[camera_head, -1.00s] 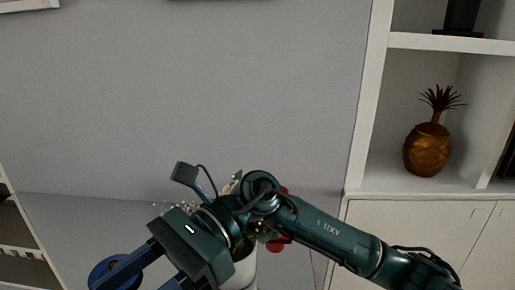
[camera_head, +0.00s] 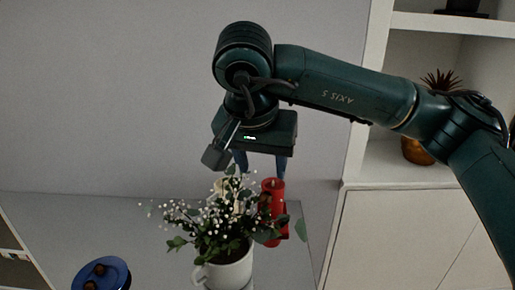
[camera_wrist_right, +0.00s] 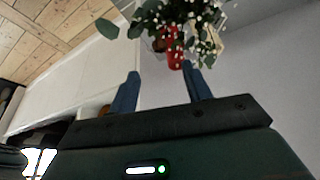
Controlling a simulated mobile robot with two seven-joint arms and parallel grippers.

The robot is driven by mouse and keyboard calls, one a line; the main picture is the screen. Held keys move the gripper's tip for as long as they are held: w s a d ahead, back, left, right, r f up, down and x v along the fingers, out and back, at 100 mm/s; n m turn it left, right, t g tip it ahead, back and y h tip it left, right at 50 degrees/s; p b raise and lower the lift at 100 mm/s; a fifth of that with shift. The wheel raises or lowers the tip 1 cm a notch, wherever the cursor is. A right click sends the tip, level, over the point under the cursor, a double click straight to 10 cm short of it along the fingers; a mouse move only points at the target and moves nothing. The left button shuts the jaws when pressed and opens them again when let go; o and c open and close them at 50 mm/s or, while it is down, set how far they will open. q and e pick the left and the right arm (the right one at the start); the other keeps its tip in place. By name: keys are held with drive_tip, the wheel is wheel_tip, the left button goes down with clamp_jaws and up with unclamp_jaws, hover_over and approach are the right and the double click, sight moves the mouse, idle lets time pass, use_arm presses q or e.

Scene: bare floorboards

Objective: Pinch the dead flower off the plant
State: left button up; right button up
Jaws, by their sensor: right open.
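The plant (camera_head: 222,222) has green leaves and many tiny white flowers, and stands in a white mug-like pot (camera_head: 228,270) at the bottom middle of the head view. A pale cream bloom (camera_head: 226,188) shows near its top. I cannot tell which bloom is the dead one. My right gripper (camera_head: 261,168) is open and empty, just above the plant and pointing down. In the right wrist view the plant (camera_wrist_right: 185,18) is at the top edge, beyond the open right gripper (camera_wrist_right: 162,72). My left gripper is not in view.
A red object (camera_head: 272,200) stands close by the plant's right side, below the right gripper. A blue dish (camera_head: 101,274) with brown round things lies at the lower left. The grey wall behind is bare.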

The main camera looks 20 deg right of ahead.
sight(266, 193)
drive_tip(key=p+x, duration=0.1)
drive_tip(key=x, duration=0.8)
drive_tip(key=shift+s, duration=0.1)
clamp_jaws()
idle(0.4)
